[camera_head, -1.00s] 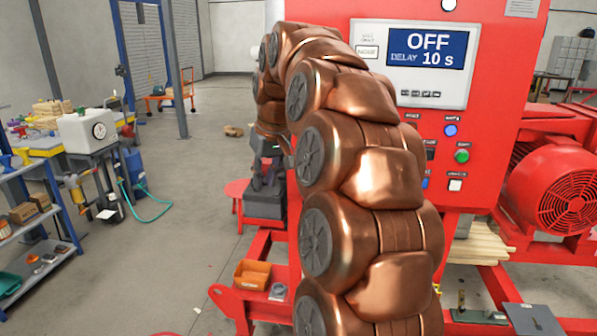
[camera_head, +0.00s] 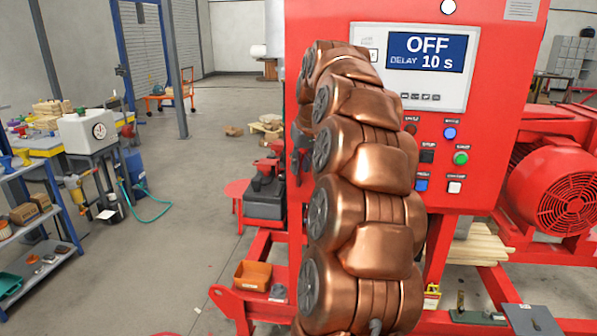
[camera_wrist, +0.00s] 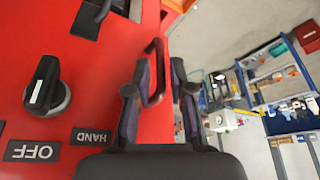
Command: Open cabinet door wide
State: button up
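The red cabinet (camera_head: 500,120) stands upright at the right of the head view, its front shut as far as I can see. In the wrist view the cabinet door (camera_wrist: 100,68) fills the left side. A red bar handle (camera_wrist: 157,72) stands out near its edge. My gripper (camera_wrist: 156,78) is open, with one dark finger on each side of the handle. I cannot tell whether either finger touches it. In the head view my gripper (camera_head: 299,150) shows only in part at the cabinet's left edge. My copper-coloured arm hides much of the cabinet front.
A black rotary switch (camera_wrist: 46,88) sticks out from the door. A red motor (camera_head: 560,190) stands at the right. An orange bin (camera_head: 252,275) sits on the red skid frame. A shelf (camera_head: 40,225) stands at the far left. The floor left of the cabinet is largely clear.

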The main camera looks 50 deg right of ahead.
aim_at(299, 182)
jog(key=shift+p+x, duration=0.3)
jog(key=shift+x, duration=1.45)
jog(key=shift+c, duration=0.3)
grip_shut()
